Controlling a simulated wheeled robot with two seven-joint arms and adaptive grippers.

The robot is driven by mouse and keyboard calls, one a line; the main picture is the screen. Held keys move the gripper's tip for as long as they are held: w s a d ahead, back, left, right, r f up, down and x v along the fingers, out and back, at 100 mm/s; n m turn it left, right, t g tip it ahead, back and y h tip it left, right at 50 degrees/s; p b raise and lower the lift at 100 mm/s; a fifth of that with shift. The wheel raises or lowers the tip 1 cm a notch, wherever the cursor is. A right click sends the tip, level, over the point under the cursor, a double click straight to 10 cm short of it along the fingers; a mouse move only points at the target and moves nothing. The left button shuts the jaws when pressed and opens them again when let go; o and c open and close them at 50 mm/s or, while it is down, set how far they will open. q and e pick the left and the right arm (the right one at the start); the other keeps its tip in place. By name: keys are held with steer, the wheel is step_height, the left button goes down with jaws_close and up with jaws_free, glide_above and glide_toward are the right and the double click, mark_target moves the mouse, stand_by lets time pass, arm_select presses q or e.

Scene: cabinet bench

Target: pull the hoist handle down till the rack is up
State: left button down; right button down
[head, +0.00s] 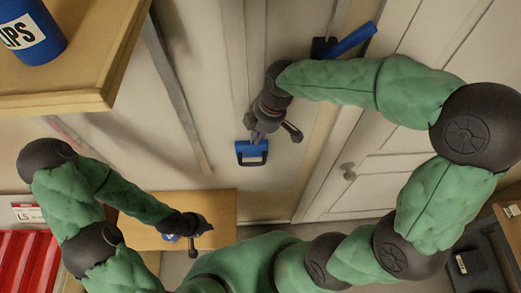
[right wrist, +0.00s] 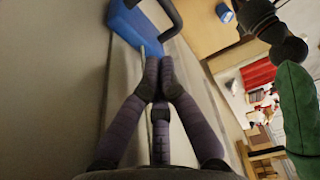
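A blue piece with a dark loop (head: 251,153), which looks like the hoist handle, is on the pale wall panel in the middle of the head view. In the right wrist view a blue block (right wrist: 136,22) with a black loop shows beyond the fingertips. My right gripper (head: 274,134) is just above the blue piece, its fingers apart; contact cannot be made out. Its fingers also show in the right wrist view (right wrist: 160,90), with nothing seen between them. My left gripper (head: 203,238) is low over the wooden bench, fingers apart and empty. I cannot identify the rack for sure.
A blue bar (head: 352,39) on a black mount is higher on the wall. A wooden shelf (head: 60,103) with a blue canister (head: 30,35) juts in at upper left. The wooden bench (head: 225,205) is below. A door (head: 372,175) is right; red bins (head: 28,262) are lower left.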

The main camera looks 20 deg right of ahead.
glide_above(260, 154)
steer(key=s+a, duration=0.2)
steer(key=x, duration=0.5)
steer(key=shift+d+f, duration=0.1)
steer(key=shift+d, duration=0.25)
steer(key=f, duration=0.1)
steer(key=d+f+p, duration=0.1)
steer(key=f, duration=0.1)
steer(key=shift+s+d, duration=0.1)
steer(key=shift+s, duration=0.1)
steer(key=shift+d+f, duration=0.35)
steer(key=shift+f, duration=0.15)
steer(key=shift+s+f+b, duration=0.15)
steer(key=shift+f+b, duration=0.65)
steer(key=shift+f, duration=0.1)
steer(key=shift+r, duration=0.15)
